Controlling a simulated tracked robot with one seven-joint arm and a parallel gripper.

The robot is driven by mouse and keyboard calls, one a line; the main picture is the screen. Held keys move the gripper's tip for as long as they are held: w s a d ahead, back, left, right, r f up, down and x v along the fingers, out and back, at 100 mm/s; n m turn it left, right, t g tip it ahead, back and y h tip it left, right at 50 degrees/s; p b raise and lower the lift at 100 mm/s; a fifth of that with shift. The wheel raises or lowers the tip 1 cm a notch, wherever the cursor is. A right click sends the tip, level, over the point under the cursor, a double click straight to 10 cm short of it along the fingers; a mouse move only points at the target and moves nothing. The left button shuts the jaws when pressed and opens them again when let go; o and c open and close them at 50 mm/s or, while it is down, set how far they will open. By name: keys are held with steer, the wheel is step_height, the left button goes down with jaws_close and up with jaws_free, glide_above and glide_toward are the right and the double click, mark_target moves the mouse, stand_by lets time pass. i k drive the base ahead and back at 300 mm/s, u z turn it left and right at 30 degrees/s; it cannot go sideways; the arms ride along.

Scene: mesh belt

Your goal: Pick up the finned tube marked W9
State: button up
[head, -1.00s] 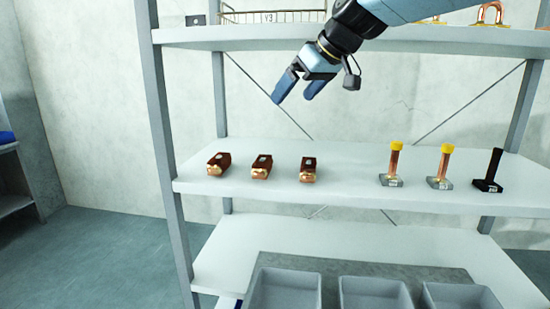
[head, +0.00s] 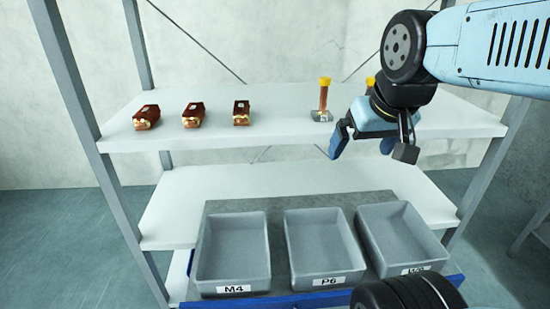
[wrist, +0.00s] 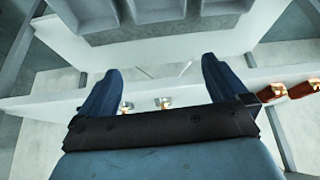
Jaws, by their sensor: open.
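A second yellow-capped tube (head: 370,80) is mostly hidden behind my gripper. Both bases show small in the wrist view, near the left finger (wrist: 125,107) and between the fingers (wrist: 163,103). I cannot read W9 on either, nor make out fins. My gripper (head: 362,147) is open and empty, its fingers pointing down in front of the shelf, near the tubes. The dark upright piece from the earlier frame is hidden by my arm.
Several brown-and-copper blocks, one at the far left (head: 146,117), stand on the shelf (head: 280,138). Below are grey bins: one labelled M4 (head: 234,215), one labelled P6 (head: 322,215), and one with an unclear label (head: 400,210). A grey shelf post (head: 75,90) rises at the left.

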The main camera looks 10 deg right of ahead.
mark_target(147, 116)
steer(key=u, duration=0.65)
steer(key=k, duration=1.35)
steer(key=z, duration=0.3)
steer(key=i, duration=1)
